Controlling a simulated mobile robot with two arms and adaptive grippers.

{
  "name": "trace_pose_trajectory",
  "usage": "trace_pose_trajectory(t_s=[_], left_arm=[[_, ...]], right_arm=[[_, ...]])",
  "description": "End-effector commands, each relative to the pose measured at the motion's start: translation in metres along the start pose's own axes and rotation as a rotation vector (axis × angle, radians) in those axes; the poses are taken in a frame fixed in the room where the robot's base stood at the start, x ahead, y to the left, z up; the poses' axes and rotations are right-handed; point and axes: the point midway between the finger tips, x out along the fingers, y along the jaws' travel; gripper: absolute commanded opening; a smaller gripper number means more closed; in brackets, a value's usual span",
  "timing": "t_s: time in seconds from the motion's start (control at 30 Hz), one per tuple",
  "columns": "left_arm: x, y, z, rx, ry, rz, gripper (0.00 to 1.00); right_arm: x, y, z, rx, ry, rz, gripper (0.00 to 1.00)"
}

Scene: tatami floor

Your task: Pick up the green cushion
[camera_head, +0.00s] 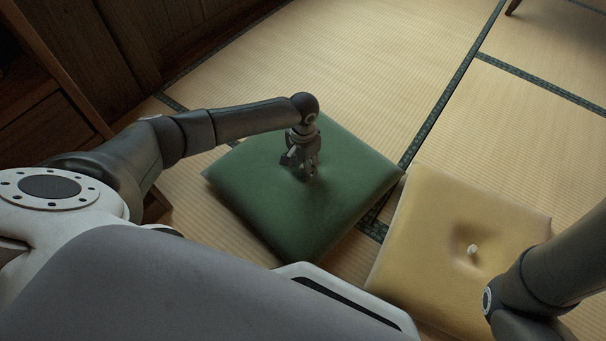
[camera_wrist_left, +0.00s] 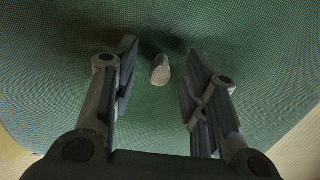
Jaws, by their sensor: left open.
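The green cushion (camera_head: 345,200) lies flat on the tatami in the middle of the head view. My left gripper (camera_head: 310,172) points down over its centre and hides the middle from the head view. In the left wrist view the green cushion (camera_wrist_left: 50,60) fills most of the picture. A small pale tuft (camera_wrist_left: 160,70) at its centre sits between the two spread fingers of my left gripper (camera_wrist_left: 158,85). The fingers are open and hold nothing; I cannot tell whether the tips touch the fabric. My right gripper is not in view.
A yellow cushion (camera_head: 425,230) with a pale tuft (camera_head: 472,249) lies close to the green one on the right, partly behind my right arm. Wooden furniture (camera_head: 40,110) stands at the left. Open tatami (camera_head: 350,60) lies beyond the green cushion.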

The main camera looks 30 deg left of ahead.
Motion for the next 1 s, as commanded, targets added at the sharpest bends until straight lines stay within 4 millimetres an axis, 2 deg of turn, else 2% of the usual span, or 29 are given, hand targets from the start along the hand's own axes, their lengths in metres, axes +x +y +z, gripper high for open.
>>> trace_pose_trajectory(t_s=[0.23, 0.57, 1.0], left_arm=[[0.0000, -0.0004, 0.0000, -0.001, 0.000, 0.000, 0.41], [0.0001, -0.0004, 0.0000, 0.000, 0.000, 0.000, 0.00], [-0.0014, -0.0005, -0.0009, -0.001, 0.002, 0.000, 0.00]], right_arm=[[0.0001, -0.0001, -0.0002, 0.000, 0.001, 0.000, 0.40], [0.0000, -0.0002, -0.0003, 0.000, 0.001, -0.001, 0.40], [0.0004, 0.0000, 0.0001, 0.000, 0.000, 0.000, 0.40]])
